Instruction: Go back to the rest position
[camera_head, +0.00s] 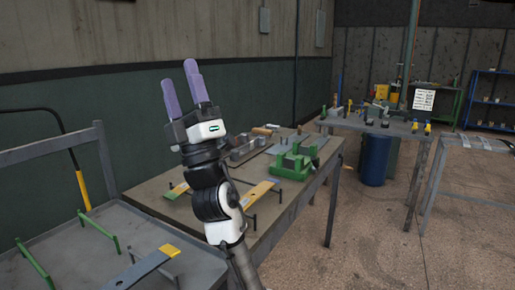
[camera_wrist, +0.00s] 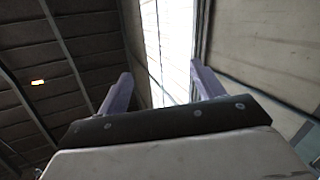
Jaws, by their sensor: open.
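My gripper (camera_head: 189,88) is raised above the workbench (camera_head: 285,218) in the head view, its two purple fingers pointing up. The fingers are apart with nothing between them. In the wrist view the gripper (camera_wrist: 160,92) also shows open and empty, facing the ceiling and a bright window strip. My white and black arm stands upright in front of the bench and hides part of it.
A green fixture (camera_head: 295,160) and a yellow-ended flat bar (camera_head: 258,194) are on the bench. A grey cart (camera_head: 85,262) at front left carries another flat bar (camera_head: 142,268) and green rods. A blue barrel (camera_head: 374,160) stands behind. Floor at right is partly clear.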

